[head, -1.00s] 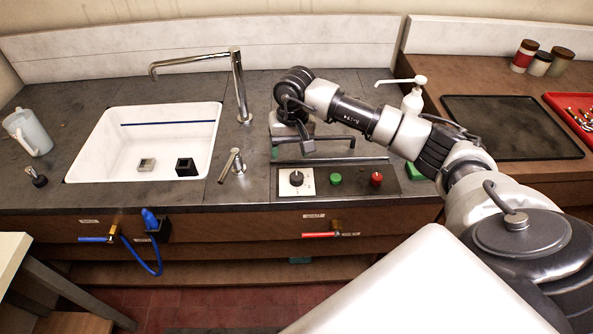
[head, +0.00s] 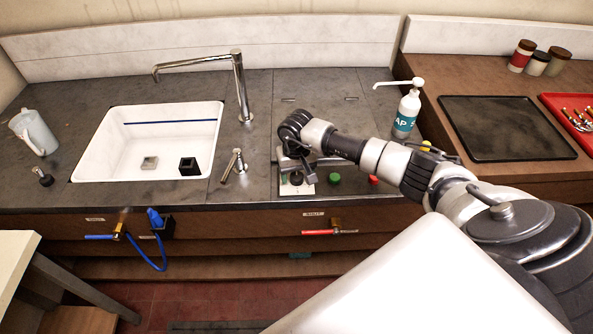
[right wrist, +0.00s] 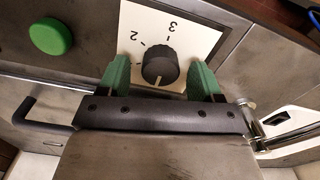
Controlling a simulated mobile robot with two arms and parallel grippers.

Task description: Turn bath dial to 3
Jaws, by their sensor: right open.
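The bath dial is a black round knob (right wrist: 160,66) on a cream plate (right wrist: 201,38) in the right wrist view. The numerals 2 and 3 are printed near it, and a pale mark shows on the knob's lower edge, on the side away from the 3. My right gripper (right wrist: 161,78) is open, with one green finger on each side of the knob. I cannot tell whether the fingers touch it. In the head view the right gripper (head: 297,172) is over the dial plate (head: 297,191) and partly hides the knob. My left gripper is not in view.
A green button (head: 334,179) and a red button (head: 373,180) are right of the dial. A white sink (head: 105,165) with a faucet (head: 240,85) is at left. A soap bottle (head: 407,112) stands behind my arm. A red-handled valve (head: 318,232) is below the counter edge.

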